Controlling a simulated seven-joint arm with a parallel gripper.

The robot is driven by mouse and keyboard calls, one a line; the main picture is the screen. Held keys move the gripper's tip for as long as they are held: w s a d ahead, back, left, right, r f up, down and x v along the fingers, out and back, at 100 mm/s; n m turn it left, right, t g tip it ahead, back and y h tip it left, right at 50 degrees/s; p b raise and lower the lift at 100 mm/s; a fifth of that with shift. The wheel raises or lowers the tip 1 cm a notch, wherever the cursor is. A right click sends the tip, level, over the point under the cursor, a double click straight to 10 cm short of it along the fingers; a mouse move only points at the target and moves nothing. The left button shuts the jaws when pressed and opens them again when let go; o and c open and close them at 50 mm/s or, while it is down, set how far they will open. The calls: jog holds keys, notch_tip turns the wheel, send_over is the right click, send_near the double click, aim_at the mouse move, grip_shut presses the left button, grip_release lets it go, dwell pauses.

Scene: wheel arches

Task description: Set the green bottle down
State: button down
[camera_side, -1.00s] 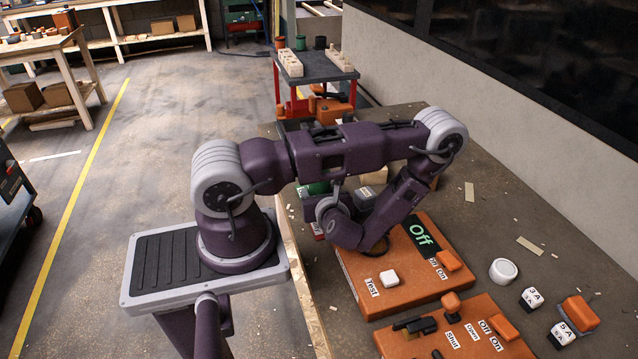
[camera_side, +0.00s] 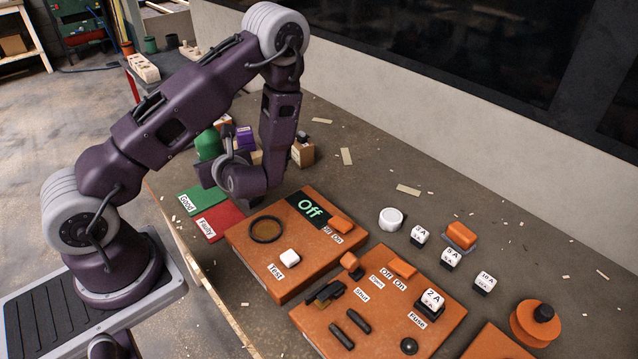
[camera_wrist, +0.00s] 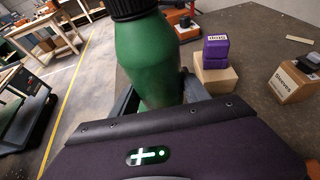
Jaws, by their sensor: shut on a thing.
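The green bottle (camera_wrist: 148,62) with a black ribbed cap stands between my gripper's fingers (camera_wrist: 158,102) in the wrist view. In the side view the green bottle (camera_side: 209,145) shows behind my wrist, looking upright. My gripper (camera_side: 214,172) is shut on it. The bottle's lower part is hidden, so I cannot tell whether it touches the table. A green pad marked Good (camera_side: 196,201) and a red pad marked Faulty (camera_side: 220,222) lie in front of my gripper, nearer the table's edge.
The orange test box (camera_side: 268,286) has an empty-looking round ring (camera_side: 266,229) and a display reading Off. Purple blocks (camera_wrist: 202,52) and cardboard boxes (camera_wrist: 214,78) stand close to the right of the bottle in the wrist view. An orange fuse box (camera_side: 420,336) stands at the front.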

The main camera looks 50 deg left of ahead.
jog(key=w+d+f, duration=0.1)
jog(key=w+d, duration=0.4)
jog(key=w, duration=0.8)
jog(key=r+m+t, duration=0.1)
send_over(336, 186)
jog(key=shift+t, duration=0.3)
notch_tip(336, 186, down, 9)
jog(key=shift+f, duration=0.1)
jog(key=shift+f, duration=0.15)
jog(key=c, duration=0.6)
grip_release()
jog(key=shift+o, duration=0.2)
